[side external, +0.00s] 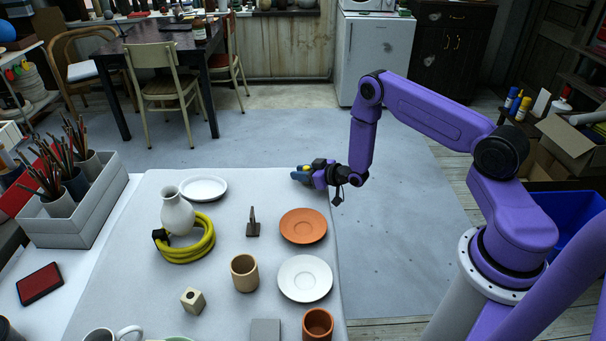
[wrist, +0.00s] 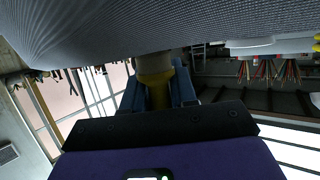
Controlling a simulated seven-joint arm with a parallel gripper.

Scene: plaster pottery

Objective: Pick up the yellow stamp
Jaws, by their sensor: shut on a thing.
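My gripper (side external: 303,175) is low at the far right corner of the pale table (side external: 255,190), reaching in sideways from the right. Its blue fingers are shut on the yellow stamp (wrist: 155,88). In the wrist view the stamp sits between the two fingers (wrist: 157,98), with a paler part at its upper end against the grey cloth-like surface. In the side view only a small yellow bit (side external: 306,168) shows at the fingers; the rest is hidden by the gripper. I cannot tell whether the stamp touches the table.
An orange saucer (side external: 303,226) is nearest to my gripper, with a white saucer (side external: 305,278) in front of it. A white plate (side external: 204,188), white vase (side external: 177,212), coiled yellow hose (side external: 190,253), dark small stand (side external: 253,228) and tan cup (side external: 244,274) stand further left.

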